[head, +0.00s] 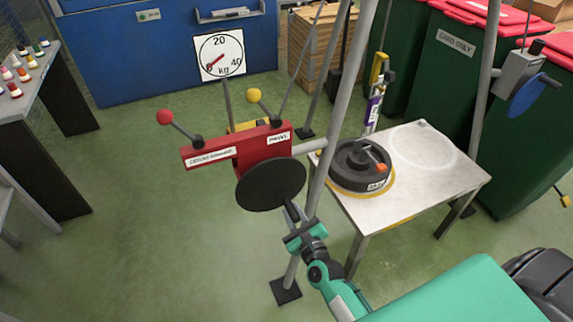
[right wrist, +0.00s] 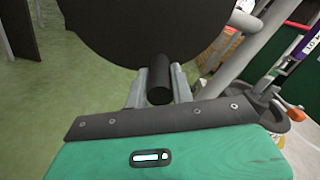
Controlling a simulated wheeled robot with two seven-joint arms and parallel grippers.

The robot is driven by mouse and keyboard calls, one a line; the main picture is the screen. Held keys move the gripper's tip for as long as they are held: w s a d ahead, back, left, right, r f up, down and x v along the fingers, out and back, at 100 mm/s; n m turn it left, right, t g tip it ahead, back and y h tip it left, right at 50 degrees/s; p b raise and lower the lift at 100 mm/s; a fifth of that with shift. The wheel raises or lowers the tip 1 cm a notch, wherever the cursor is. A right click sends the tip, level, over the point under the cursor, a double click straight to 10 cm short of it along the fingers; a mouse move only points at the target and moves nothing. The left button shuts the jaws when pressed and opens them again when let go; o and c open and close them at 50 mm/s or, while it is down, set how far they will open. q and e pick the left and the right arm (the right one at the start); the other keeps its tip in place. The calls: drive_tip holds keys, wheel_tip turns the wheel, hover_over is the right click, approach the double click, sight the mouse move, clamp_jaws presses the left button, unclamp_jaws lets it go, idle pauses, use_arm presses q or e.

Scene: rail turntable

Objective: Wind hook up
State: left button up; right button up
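A red winch box (head: 238,152) is fixed to a slanted grey pole, with a red-knobbed lever (head: 166,118) and a yellow-knobbed lever (head: 254,96), the latter above a "PAWL" label. A black crank disc (head: 270,185) faces me on it. My right gripper (head: 300,228) is at the disc's lower right. In the right wrist view, its fingers lie on both sides of the black crank handle (right wrist: 158,86) and look closed on it. A yellow and purple upright piece (head: 375,100) stands above a black round weight (head: 360,165); I cannot clearly make out a hook. My left gripper is not in view.
The weight sits on a pale table (head: 430,185). A dial (head: 219,55) marked in kg hangs behind. Another pole carries a box with a blue wheel (head: 527,95). Green bins (head: 450,75) and a wooden crate (head: 318,45) stand behind.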

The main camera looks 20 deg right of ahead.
clamp_jaws()
drive_tip(key=shift+a+f+m+b, duration=0.4)
drive_tip(key=shift+a+m, duration=0.3)
drive_tip(key=shift+m, duration=0.3)
drive_tip(key=shift+a+f+m+b, duration=0.1)
drive_tip(key=shift+a+m+b, duration=0.2)
drive_tip(key=shift+a+m, duration=0.45)
drive_tip(key=shift+a+f+m+b, duration=0.1)
drive_tip(key=shift+a+m+b, duration=0.25)
drive_tip(key=shift+a+m, duration=0.9)
drive_tip(key=shift+m, duration=0.4)
drive_tip(key=shift+a, duration=0.15)
